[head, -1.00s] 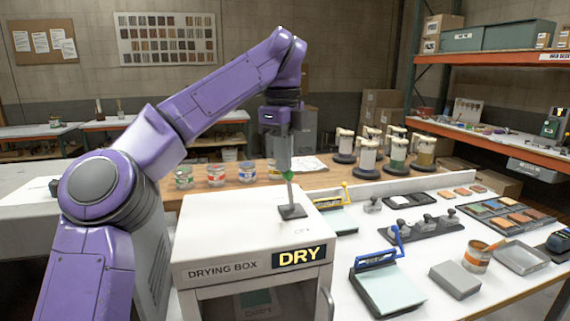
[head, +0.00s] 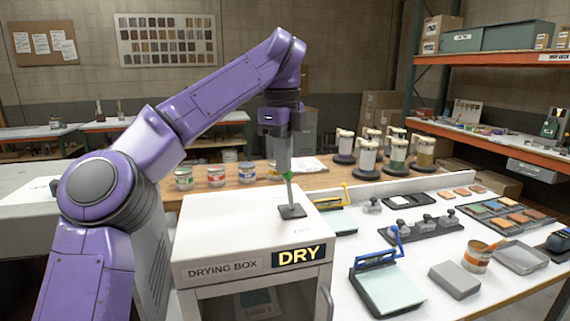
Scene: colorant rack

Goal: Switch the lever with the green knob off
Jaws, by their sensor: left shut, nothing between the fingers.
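The lever with the green knob (head: 289,176) stands on top of the white drying box (head: 215,232), rising from a dark square base plate (head: 292,211). My left gripper (head: 287,170) points straight down from above, with its fingertips at the green knob. It is shut with nothing between the fingers. The fingers partly cover the knob, and I cannot tell whether they touch it. The lever's stem looks nearly upright, with a slight tilt. My right gripper is not in view.
A "DRY" sign (head: 299,256) is on the front of the drying box. A blue-handled press (head: 388,284), a grey block (head: 455,279) and a paint can (head: 478,256) stand on the white table to the right. Several pump dispensers (head: 398,152) stand behind.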

